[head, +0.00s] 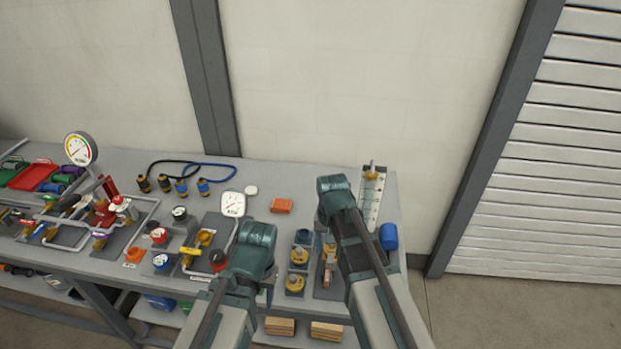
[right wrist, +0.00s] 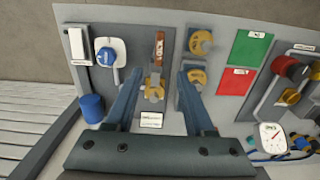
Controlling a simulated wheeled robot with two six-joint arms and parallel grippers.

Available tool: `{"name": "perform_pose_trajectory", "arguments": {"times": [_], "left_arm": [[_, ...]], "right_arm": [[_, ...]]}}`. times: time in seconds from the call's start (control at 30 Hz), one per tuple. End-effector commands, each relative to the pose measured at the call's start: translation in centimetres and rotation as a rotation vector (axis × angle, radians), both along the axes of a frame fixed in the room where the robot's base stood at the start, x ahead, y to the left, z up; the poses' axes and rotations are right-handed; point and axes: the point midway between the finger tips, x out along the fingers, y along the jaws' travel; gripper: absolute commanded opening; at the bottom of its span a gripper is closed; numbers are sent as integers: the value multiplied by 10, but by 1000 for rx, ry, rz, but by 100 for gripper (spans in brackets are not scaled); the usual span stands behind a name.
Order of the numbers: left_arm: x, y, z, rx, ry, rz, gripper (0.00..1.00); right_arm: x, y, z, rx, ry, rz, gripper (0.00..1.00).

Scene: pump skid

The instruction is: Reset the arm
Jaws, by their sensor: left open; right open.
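My left gripper (head: 252,248) is over the front part of the bench, right of the valve with the yellow handle (head: 190,251). Its arm hides much of what lies beneath, and its fingertips hardly show. My right gripper (head: 338,195) is over the right end of the bench. In the right wrist view its two blue fingers (right wrist: 160,78) are spread apart with nothing held between them. A brass valve (right wrist: 153,90) with an orange-brown handle (right wrist: 158,48) shows in the gap between the fingers, on a grey plate. I cannot tell how far above it the fingers are.
Brass fittings (head: 298,256) stand beside the right gripper. A blue cylinder (head: 389,236) stands at the bench's right end. Pipework, a large gauge (head: 80,149) and a red tray (head: 34,175) fill the left.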

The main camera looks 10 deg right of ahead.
Motion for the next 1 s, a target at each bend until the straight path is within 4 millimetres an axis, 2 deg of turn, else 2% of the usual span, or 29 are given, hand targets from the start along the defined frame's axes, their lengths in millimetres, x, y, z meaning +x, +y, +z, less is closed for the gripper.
{"name": "perform_pose_trajectory", "arguments": {"times": [0.07, 0.17, 0.3, 0.4, 0.5, 0.63, 1.0], "left_arm": [[0, 0, -1, 0, 0, 0, 50], [0, 0, -16, 0, 0, -1, 50], [0, 0, -51, 1, 0, -4, 50], [0, 0, -70, 1, 0, -6, 50], [0, 0, -81, 2, 0, -8, 50], [0, 0, -85, 2, 0, -9, 50], [0, 0, -83, 2, 0, -9, 50]], "right_arm": [[-1, 1, -1, -1, 0, 4, 54], [-18, 13, -16, -10, 6, 70, 54], [-68, 44, -51, -45, 24, 292, 54], [-99, 60, -69, -70, 39, 444, 54], [-120, 70, -80, -86, 49, 556, 54], [-131, 75, -83, -98, 57, 623, 54], [-130, 75, -81, -98, 58, 628, 54]]}}
